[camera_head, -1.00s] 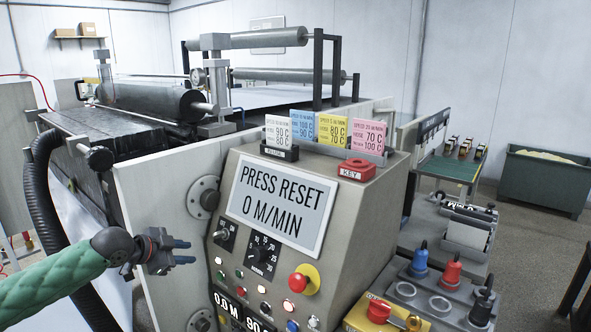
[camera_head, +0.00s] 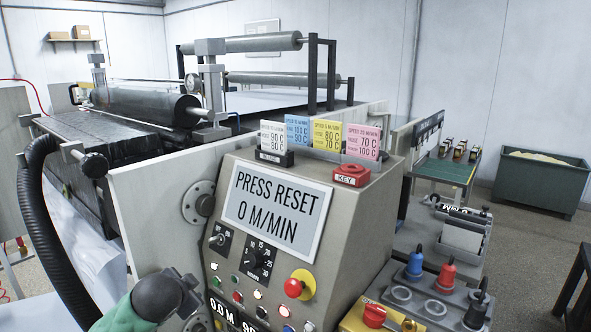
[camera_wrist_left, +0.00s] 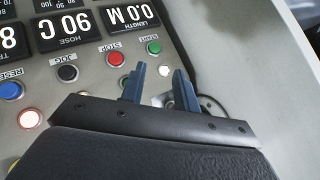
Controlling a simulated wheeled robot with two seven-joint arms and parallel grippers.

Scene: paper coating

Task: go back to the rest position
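My left gripper (camera_wrist_left: 160,72) shows two blue fingers held apart with nothing between them in the left wrist view. They lie over the control panel near the green START button (camera_wrist_left: 153,47) and the red STOP button (camera_wrist_left: 116,58); I cannot tell whether they touch it. In the head view my left wrist (camera_head: 163,295) is low, at the lower left of the control console (camera_head: 345,235), and the fingers are not clearly visible. My right arm and gripper are not in view.
The console screen (camera_head: 274,208) reads PRESS RESET, 0 M/MIN. A black hose (camera_head: 40,225) runs down at the left, beside the coating machine's side plate (camera_head: 150,200). A red KEY block (camera_head: 352,174) and several cards stand on the console top. A green bin (camera_head: 540,180) is far right.

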